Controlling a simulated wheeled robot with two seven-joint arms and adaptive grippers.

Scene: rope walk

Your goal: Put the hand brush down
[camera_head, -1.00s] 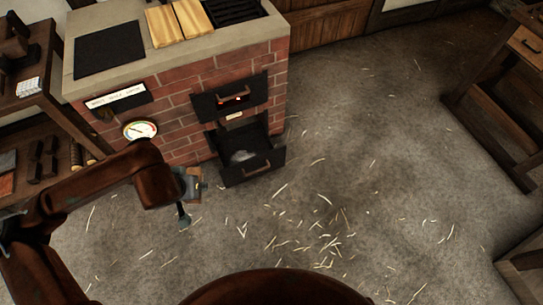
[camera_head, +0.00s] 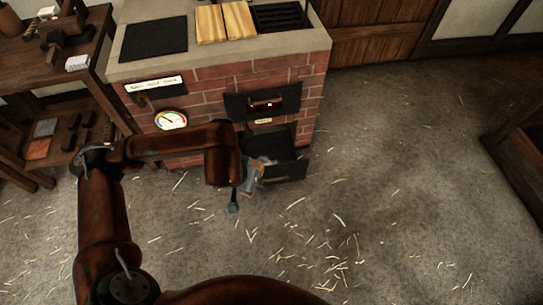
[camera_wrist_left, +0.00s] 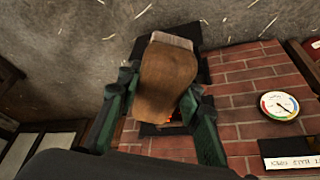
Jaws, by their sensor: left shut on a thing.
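The hand brush (camera_wrist_left: 168,78) has a brown wooden back and a pale bristle edge at its far end. My left gripper (camera_wrist_left: 160,92) is shut on it, with its dark green fingers on either side of the wood. In the head view my left gripper (camera_head: 252,178) hangs in front of the brick stove (camera_head: 210,100), close to the left side of its open lower drawer (camera_head: 285,172). There the brush is mostly hidden by my arm and too small to make out. My right gripper is not in view.
The stove has a dial gauge (camera_head: 171,119) and a closed upper door (camera_head: 265,103). Wooden boards (camera_head: 225,21) lie on its top. A shelf bench (camera_head: 60,70) with tools stands at the left. The floor (camera_head: 400,170) at the right is open, with scattered straw.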

